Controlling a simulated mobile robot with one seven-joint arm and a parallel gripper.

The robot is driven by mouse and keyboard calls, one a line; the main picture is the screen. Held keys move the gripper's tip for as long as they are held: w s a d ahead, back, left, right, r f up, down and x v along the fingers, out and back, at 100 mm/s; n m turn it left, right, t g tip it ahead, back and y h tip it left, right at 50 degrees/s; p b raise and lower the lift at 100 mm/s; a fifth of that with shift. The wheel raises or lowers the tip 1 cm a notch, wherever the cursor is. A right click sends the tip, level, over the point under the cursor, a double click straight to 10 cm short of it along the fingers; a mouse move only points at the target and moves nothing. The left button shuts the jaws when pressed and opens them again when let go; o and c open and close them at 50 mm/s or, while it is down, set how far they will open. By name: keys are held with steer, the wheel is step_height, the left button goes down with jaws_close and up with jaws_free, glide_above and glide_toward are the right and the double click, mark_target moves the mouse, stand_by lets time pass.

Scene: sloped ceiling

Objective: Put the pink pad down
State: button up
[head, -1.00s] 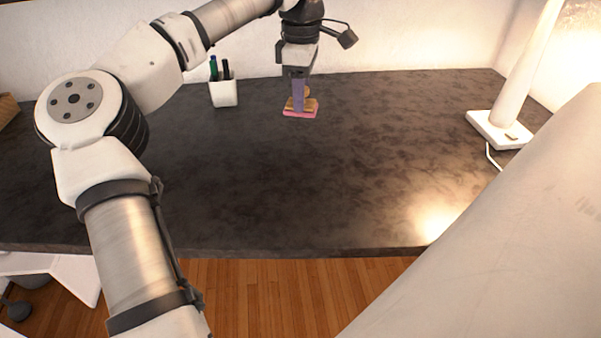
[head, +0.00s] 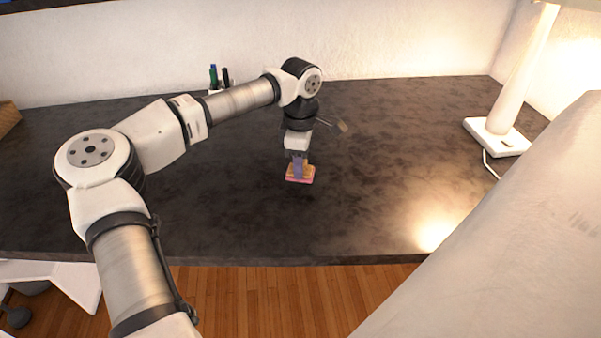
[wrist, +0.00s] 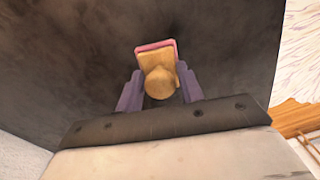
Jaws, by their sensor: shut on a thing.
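The pink pad (head: 300,180) is a small flat pink slab under a tan wooden block with a round knob. In the wrist view the pad shows as a pink rim (wrist: 156,45) around the wooden part (wrist: 160,80). My gripper (head: 299,169) points down with its purple fingers on both sides of the wooden knob, shut on it. In the wrist view the fingers of my gripper (wrist: 160,90) flank the knob. The pad is over the dark desk (head: 390,180), at or close to its surface; I cannot tell whether it touches.
A white pen cup (head: 214,91) with pens stands at the back, partly hidden by my arm. A white lamp (head: 497,135) stands at the right with its cord. A brown box edge (head: 8,117) is at the far left. The desk around the pad is clear.

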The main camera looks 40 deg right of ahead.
steer(key=shift+f+p, duration=0.3)
steer(key=shift+f, duration=1.8)
steer(key=shift+f, duration=0.25)
steer(key=o, duration=1.3)
steer(key=shift+r, duration=0.1)
step_height(320, 180, up, 14)
steer(key=shift+f+b, duration=0.15)
steer(key=shift+b, duration=1)
